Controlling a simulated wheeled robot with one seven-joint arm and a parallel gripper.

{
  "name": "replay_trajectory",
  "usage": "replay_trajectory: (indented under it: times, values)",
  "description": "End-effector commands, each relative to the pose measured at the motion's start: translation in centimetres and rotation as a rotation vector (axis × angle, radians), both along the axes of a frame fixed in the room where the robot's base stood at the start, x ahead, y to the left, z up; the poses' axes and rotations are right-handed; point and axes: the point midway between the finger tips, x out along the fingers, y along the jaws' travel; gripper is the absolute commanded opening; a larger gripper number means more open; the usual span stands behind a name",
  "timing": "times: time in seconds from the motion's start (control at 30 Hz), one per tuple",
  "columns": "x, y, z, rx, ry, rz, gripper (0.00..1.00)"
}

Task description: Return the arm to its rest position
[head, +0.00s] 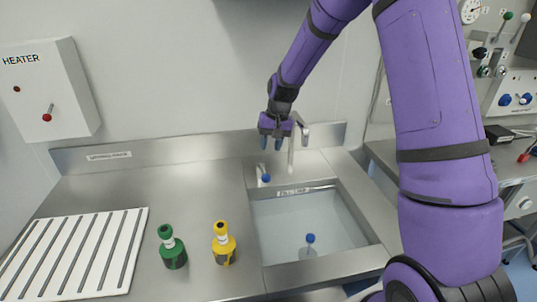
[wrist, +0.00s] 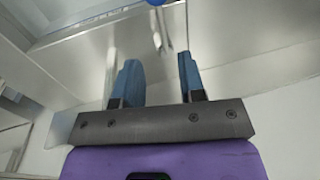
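My gripper (head: 273,143) hangs from my purple arm in the head view, above the back of the counter beside the tap. In the wrist view its two blue fingers (wrist: 159,82) stand apart with nothing between them, so it is open and empty.
A metal sink (head: 377,238) holds a blue-capped bottle (head: 310,241). The tap (head: 292,145) stands close to my gripper. Green (head: 174,255) and yellow (head: 223,248) bottles and a slotted white rack (head: 127,250) are on the counter (head: 150,190). A heater box (head: 45,90) is on the wall.

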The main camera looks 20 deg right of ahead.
Motion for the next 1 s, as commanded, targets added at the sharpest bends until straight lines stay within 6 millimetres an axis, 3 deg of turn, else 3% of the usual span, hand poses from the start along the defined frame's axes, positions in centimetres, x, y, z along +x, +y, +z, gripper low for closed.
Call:
replay_trajectory:
  times: [0.67,0.77,1.0]
  values:
    - [-0.2,-0.1,1.1,-0.003,-0.005,0.003,0.37]
    - [-0.9,-0.1,2.6,-0.014,-0.021,0.011,0.37]
    - [-5.2,0.0,9.4,-0.064,-0.089,0.049,0.37]
